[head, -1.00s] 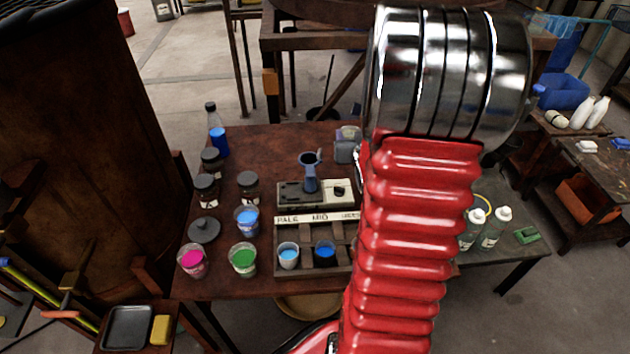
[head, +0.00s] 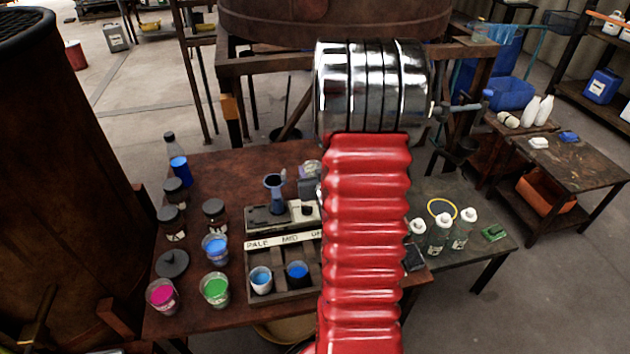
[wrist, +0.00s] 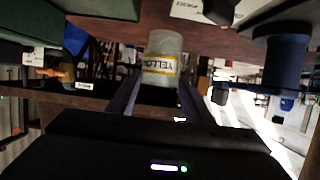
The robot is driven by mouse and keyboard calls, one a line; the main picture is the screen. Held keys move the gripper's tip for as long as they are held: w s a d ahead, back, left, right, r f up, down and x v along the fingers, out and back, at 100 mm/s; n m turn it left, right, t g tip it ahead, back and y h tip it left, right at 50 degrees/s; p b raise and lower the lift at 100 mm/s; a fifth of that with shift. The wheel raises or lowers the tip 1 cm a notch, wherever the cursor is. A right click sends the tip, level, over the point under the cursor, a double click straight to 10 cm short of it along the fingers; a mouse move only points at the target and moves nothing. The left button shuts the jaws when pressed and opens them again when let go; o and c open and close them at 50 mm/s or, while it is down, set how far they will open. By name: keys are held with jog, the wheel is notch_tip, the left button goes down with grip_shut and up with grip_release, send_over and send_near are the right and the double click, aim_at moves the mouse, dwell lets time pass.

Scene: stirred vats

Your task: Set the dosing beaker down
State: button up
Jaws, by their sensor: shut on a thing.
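The beaker in my grip (wrist: 162,60) is pale and frosted, with a yellow-banded label reading YELLOW. It shows in the wrist view, where the label is upside down. My gripper (wrist: 157,98) has a dark finger on each side of it. The beaker's rim end is hidden by the gripper, and I cannot tell whether its base touches anything. In the head view my own red arm hides the gripper and this beaker. A brown work table (head: 225,165) stands in front of me, with a rack labelled PALE and MID (head: 258,244).
Blue (head: 215,247), green (head: 215,289) and magenta (head: 162,295) beakers stand left of the rack. Two blue-filled beakers sit in it. A blue funnel-shaped cup (head: 275,187) stands behind. Dark jars (head: 172,222) line the left. Bottles (head: 440,235) stand on the right table.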

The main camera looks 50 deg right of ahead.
jog(key=shift+f, duration=2)
jog(key=shift+f, duration=0.1)
jog(key=o, duration=1.4)
jog(key=shift+c, duration=0.2)
